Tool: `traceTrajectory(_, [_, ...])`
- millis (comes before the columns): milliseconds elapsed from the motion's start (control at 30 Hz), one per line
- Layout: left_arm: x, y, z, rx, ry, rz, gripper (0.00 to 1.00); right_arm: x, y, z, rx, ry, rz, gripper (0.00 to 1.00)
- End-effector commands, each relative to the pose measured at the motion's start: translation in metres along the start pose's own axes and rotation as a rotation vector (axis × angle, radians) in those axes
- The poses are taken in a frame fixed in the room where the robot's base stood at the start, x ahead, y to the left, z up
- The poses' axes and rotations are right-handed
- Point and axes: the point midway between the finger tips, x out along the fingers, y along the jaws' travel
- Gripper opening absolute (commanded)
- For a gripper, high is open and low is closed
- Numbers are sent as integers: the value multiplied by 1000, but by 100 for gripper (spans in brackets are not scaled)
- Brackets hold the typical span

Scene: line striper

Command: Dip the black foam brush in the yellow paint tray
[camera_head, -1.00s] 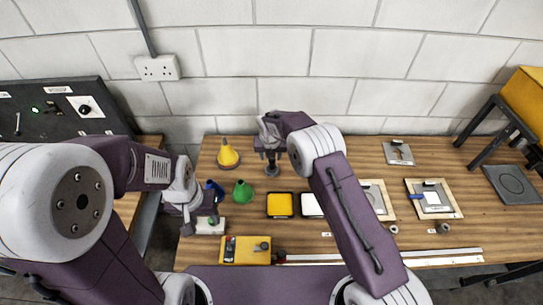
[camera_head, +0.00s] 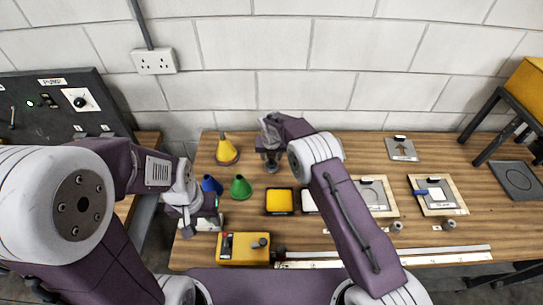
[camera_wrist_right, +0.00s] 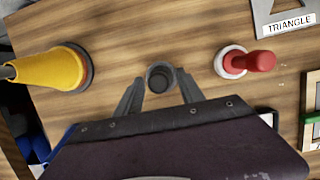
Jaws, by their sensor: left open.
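A dark upright cylinder (camera_wrist_right: 160,77), which looks like the black foam brush, stands on the table between the fingertips of my right gripper (camera_wrist_right: 160,82). The fingers look open, one on each side; I cannot tell whether they touch it. In the head view my right gripper (camera_head: 270,154) is right above it and covers most of it. The yellow paint tray (camera_head: 279,201), a black-rimmed square, lies nearer me in the middle of the table. My left gripper (camera_head: 188,228) is open at the table's left front, beside a whitish block (camera_head: 209,224).
A yellow cone (camera_head: 227,152), a blue cone (camera_head: 211,184) and a green cone (camera_head: 240,188) stand to the left. A red-handled piece (camera_wrist_right: 250,62) is beside the right gripper. A white tray (camera_head: 309,202) is partly behind my right arm. A yellow box (camera_head: 244,248) lies in front.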

Motion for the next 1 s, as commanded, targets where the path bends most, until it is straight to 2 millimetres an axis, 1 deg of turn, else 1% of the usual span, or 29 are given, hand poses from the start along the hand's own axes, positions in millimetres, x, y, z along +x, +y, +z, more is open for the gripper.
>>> traceTrajectory(33, [0,0,0,0,0,0,47,0,0,0,0,0,0,34])
traceTrajectory(67, [0,0,0,0,0,0,47,0,0,0,0,0,0,26])
traceTrajectory(100, [0,0,0,0,0,0,47,0,0,0,0,0,0,15])
traceTrajectory(167, [0,0,0,0,0,0,47,0,0,0,0,0,0,0])
traceTrajectory(367, [-2,0,0,0,0,0,47,-3,0,1,0,-1,0,0])
traceTrajectory(800, [-25,0,-3,0,0,0,47,-33,0,10,0,-1,0,0])
traceTrajectory(1000, [-24,0,-2,0,0,0,47,-34,0,10,0,0,0,0])
